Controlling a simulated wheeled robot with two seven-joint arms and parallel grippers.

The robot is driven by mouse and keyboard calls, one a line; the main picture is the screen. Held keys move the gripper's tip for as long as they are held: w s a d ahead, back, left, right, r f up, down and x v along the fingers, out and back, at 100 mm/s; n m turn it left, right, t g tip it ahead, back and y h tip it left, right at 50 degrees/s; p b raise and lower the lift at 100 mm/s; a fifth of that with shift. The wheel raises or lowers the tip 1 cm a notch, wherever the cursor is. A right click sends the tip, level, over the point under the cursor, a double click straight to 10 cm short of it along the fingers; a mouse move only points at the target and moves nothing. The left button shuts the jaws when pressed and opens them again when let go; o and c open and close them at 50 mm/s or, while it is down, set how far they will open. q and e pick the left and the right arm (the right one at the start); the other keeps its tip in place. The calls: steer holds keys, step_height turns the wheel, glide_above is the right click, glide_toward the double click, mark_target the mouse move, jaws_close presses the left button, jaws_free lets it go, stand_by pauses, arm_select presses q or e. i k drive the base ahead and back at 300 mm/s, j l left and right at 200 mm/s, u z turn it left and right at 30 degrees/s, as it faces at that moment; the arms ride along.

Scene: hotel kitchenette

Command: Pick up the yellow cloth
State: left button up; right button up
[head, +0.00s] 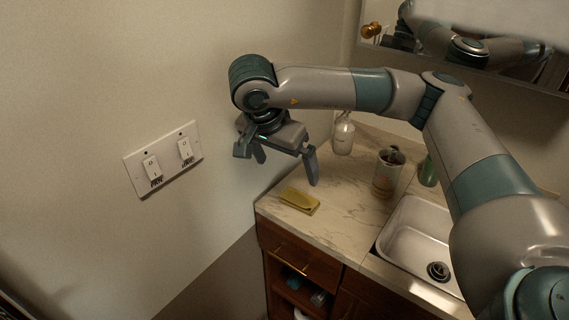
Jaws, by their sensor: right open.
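The yellow cloth (299,201) lies folded and flat on the marble counter, near its front left corner. My right gripper (279,166) is above the counter, up and slightly left of the cloth in the picture. Its fingers point down and are spread wide apart, with nothing between them. The gripper and the cloth are apart. My left gripper does not show.
A white soap bottle (343,137) stands at the back by the wall. A cup (387,174) and a green bottle (428,172) stand near the sink (408,232). A switch plate (164,160) is on the left wall. The marble counter (335,215) is clear around the cloth.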

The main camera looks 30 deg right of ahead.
mark_target(292, 197)
steer(key=k+j, duration=0.3)
steer(key=k, duration=0.15)
steer(key=k+j, duration=0.3)
steer(key=k, duration=0.15)
